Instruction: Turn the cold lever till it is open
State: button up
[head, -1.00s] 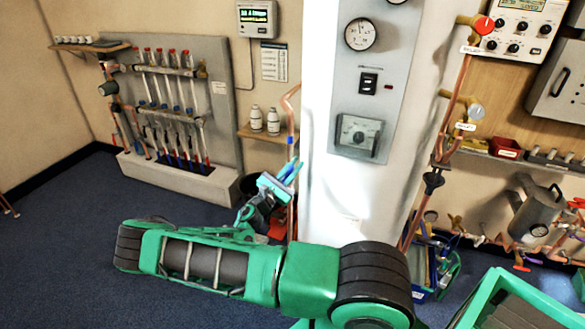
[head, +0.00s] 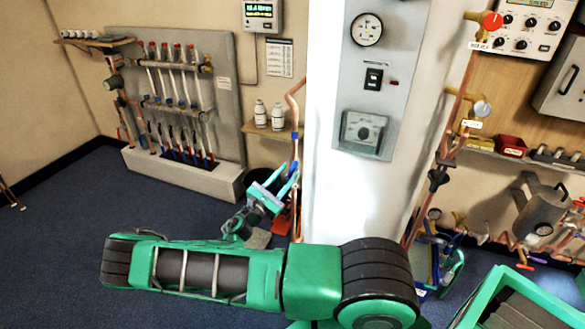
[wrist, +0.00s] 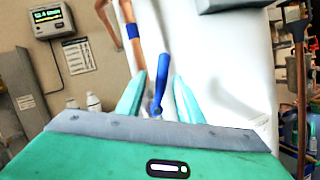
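A slim blue lever (wrist: 160,84) shows in the wrist view, between the two pale teal fingers of my gripper (wrist: 160,88). Gaps show on both sides of it, so the fingers are open around it or in line with it; depth is hard to judge. A copper pipe (wrist: 113,25) with a blue band (wrist: 132,31) runs down behind the left finger. In the head view my gripper (head: 281,177) is low beside the white column, near this pipe (head: 294,102). No label reading cold is legible.
The white column (head: 329,190) stands close on the right of my gripper. A small shelf with two white bottles (head: 269,115) is just above and left. A grey manifold board (head: 225,115) stands at the back left. Blue floor (head: 60,210) is open at left.

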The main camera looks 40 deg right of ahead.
aim_at(290, 171)
jog(key=shift+v, duration=1.9)
